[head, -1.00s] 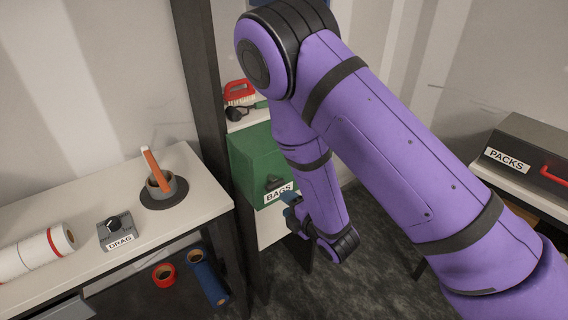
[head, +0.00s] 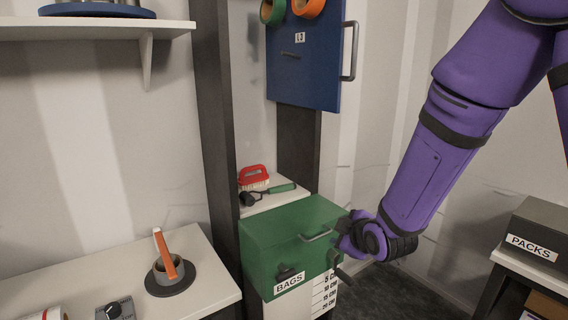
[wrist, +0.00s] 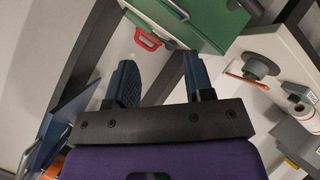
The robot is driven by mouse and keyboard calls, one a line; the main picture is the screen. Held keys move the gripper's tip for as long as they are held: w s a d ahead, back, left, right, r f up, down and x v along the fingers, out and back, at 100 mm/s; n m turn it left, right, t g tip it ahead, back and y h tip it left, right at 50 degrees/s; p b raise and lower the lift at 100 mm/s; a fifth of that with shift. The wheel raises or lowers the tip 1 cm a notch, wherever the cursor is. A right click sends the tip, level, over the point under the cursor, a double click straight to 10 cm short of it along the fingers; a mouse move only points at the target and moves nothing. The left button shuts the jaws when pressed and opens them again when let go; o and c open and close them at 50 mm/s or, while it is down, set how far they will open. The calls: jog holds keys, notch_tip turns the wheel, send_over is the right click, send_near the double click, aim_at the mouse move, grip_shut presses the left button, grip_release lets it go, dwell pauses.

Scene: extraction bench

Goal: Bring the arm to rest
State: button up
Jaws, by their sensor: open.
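My purple arm (head: 440,150) comes in from the upper right in the head view and bends down to the left. My gripper (wrist: 160,76) is open in the wrist view, with two dark ridged fingers apart and nothing between them. In the head view the wrist end is beside the right side of the green BAGS box (head: 268,248). The fingers are mostly hidden there, and I cannot tell if they touch the box. The wrist view shows the green box (wrist: 200,22) beyond the fingertips.
A blue door panel (head: 300,60) hangs above. The bench (head: 215,280) at left bears a grey pot (head: 168,268) and a dial box. A PACKS case (head: 535,235) stands at right.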

jog(key=s+d+r+m+g+h, duration=0.2)
jog(key=s+d+r+m+g, duration=0.1)
jog(key=s+d+r+m, duration=0.9)
jog(key=s+d+r+g, duration=0.1)
jog(key=s+r, duration=0.3)
jog(key=s, duration=0.4)
jog(key=s+d+r+m+g+h, duration=0.1)
jog(key=s+d+r, duration=0.2)
jog(key=s, duration=0.5)
jog(key=shift+s+r+m+g, duration=0.15)
jog(key=shift+r+m+g, duration=0.15)
jog(key=shift+r+g, duration=0.15)
